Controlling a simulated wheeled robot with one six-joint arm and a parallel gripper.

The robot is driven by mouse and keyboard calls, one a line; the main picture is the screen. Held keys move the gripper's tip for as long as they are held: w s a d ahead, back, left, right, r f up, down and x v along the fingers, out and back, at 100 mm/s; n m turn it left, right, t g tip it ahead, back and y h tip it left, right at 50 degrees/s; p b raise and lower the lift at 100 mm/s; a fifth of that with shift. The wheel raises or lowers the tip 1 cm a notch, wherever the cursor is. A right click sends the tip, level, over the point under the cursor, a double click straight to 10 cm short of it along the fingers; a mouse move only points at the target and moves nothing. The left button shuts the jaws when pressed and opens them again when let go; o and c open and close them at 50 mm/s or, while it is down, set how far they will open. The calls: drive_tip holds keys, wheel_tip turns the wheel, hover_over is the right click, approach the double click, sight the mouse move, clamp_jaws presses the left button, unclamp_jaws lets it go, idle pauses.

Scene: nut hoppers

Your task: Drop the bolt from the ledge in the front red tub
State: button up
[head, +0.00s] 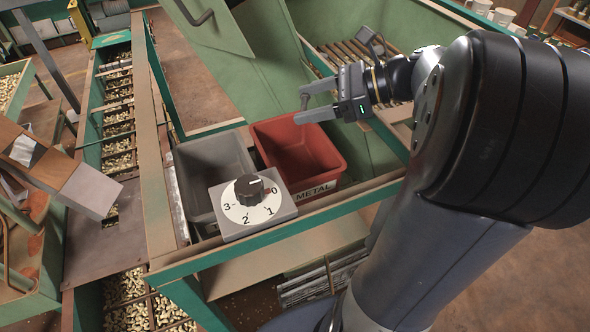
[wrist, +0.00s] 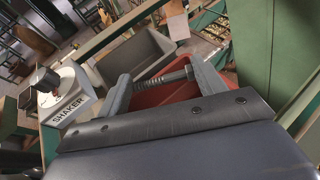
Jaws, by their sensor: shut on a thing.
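My gripper (head: 303,103) is shut on a grey bolt (head: 304,102), held crosswise between its two fingertips. The bolt's threaded shank shows clearly in the wrist view (wrist: 168,78). The red tub (head: 293,148), labelled METAL, stands in the green frame. The gripper and bolt are above the right back part of the red tub, apart from it. In the wrist view the red tub (wrist: 155,97) shows behind the bolt and fingers, partly hidden by the gripper body.
A grey tub (head: 207,170) stands left of the red one. A dial box (head: 250,205), labelled SHAKER in the wrist view (wrist: 70,112), sits at the front edge. A green sloping chute (head: 255,70) rises behind the tubs. Nut-filled troughs (head: 118,125) run at the left.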

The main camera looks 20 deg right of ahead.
wheel_tip(320, 180, down, 4)
drive_tip(key=b, duration=0.3)
drive_tip(key=shift+r, duration=0.2)
drive_tip(key=o, duration=1.1)
drive_tip(key=shift+c, duration=0.2)
drive_tip(key=shift+r, duration=0.15)
wheel_tip(320, 180, up, 10)
drive_tip(key=p, duration=0.1)
drive_tip(key=shift+f, duration=0.2)
